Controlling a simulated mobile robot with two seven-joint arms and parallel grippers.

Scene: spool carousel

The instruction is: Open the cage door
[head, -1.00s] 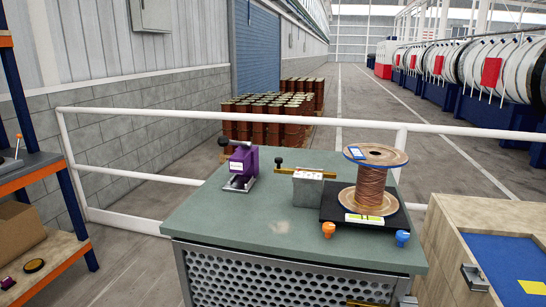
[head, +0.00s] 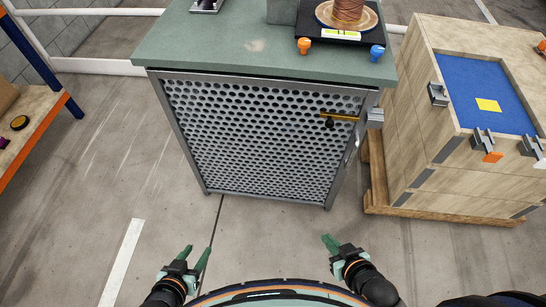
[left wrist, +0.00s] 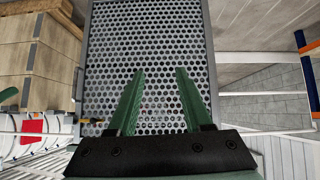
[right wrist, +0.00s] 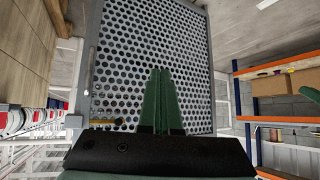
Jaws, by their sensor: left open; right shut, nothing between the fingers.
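The cage door (head: 255,140) is a perforated metal panel in a grey frame, under the green worktop (head: 250,50). It looks shut. A brass-coloured latch bar with a black knob (head: 329,122) sits at its upper right. My left gripper (head: 197,250) is open and empty, in front of and below the door; the door shows between its fingers (left wrist: 155,95) in the left wrist view. My right gripper (head: 328,238) is shut and empty, below the door's right side; its fingers (right wrist: 162,85) meet in the right wrist view. Both grippers are apart from the door.
A wooden crate (head: 405,130) with a blue top panel and metal clasps stands on a pallet to the right. A shelf with orange beams (head: 40,120) is at the left. An orange knob (head: 304,45) and a blue knob (head: 377,52) sit on the worktop. The floor before the door is clear.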

